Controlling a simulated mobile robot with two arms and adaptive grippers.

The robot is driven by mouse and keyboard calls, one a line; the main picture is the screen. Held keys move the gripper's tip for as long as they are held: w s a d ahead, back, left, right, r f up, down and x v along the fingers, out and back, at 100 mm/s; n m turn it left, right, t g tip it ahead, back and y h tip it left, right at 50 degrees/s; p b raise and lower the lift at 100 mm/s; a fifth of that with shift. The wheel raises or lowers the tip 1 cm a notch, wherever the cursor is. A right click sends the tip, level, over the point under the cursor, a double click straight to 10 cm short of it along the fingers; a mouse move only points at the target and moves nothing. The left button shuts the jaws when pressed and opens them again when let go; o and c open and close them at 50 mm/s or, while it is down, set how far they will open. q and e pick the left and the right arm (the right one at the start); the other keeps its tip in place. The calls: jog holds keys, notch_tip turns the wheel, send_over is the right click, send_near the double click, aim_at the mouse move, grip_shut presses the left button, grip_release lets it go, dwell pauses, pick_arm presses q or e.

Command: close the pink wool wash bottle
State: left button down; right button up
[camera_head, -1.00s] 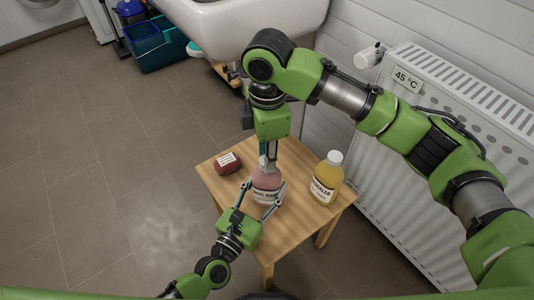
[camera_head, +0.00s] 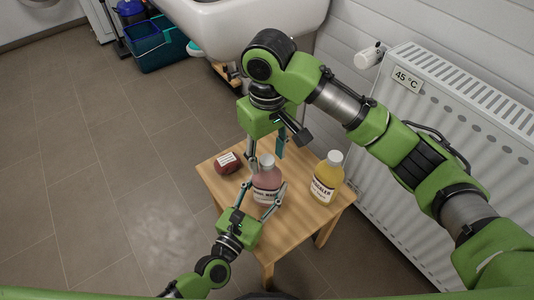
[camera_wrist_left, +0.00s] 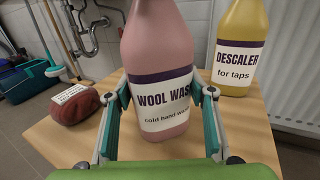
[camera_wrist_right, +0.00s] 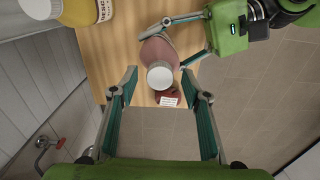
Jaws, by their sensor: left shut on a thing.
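The pink wool wash bottle (camera_head: 266,188) stands upright on the small wooden table. A pale grey cap (camera_head: 266,161) sits on its neck; it also shows from above in the right wrist view (camera_wrist_right: 160,75). I cannot tell how tightly it is seated. My left gripper (camera_head: 261,202) is shut around the bottle's body, with one finger on each side of the label, as the left wrist view (camera_wrist_left: 162,95) shows. My right gripper (camera_wrist_right: 159,72) is above the bottle, fingers spread wide and empty, with the cap between and below them.
A yellow descaler bottle (camera_head: 327,180) with a white cap stands to the right on the wooden table (camera_head: 290,235). A dark red item (camera_head: 228,164) with a white label lies at the left. A radiator (camera_head: 450,110) and wall are at the right, a sink (camera_head: 255,30) behind.

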notch_tip(320, 180, up, 12)
dwell(0.6)
pick_arm(q)
jog(key=c, duration=0.9)
grip_release()
jog(key=shift+s, duration=0.1)
jog(key=v, duration=1.2)
jog(key=shift+a+f, duration=0.1)
